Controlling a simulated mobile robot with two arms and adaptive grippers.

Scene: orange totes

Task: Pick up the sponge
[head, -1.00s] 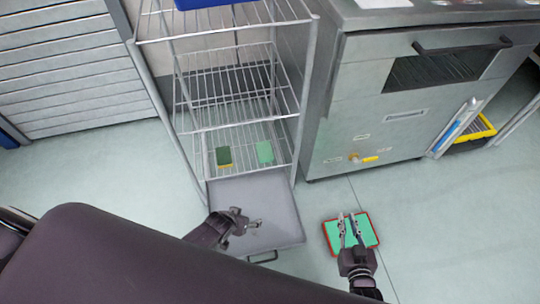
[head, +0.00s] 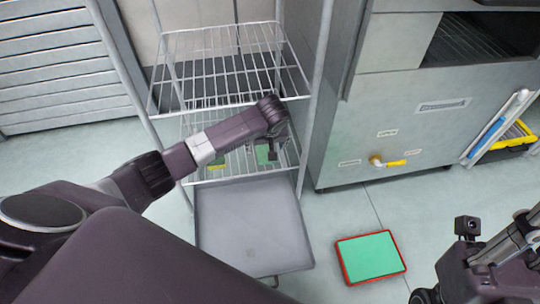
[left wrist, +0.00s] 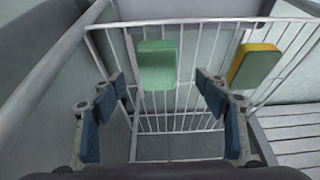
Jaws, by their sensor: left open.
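A plain green sponge (left wrist: 157,65) lies on a wire rack shelf, and it also shows, partly hidden, in the head view (head: 263,154). A second sponge, green and yellow (left wrist: 253,65), lies on the same shelf to its right in the left wrist view; in the head view it is to the left (head: 216,163), partly behind my arm. My left gripper (left wrist: 162,90) is open and empty, its fingers on either side of the plain green sponge's line, apart from it. In the head view my left gripper (head: 277,140) is at that shelf. My right arm's end (head: 495,255) is at the lower right; its jaw state is unclear.
A steel cabinet (head: 400,130) stands to the right. A red-rimmed green box (head: 370,258) is on the open floor.

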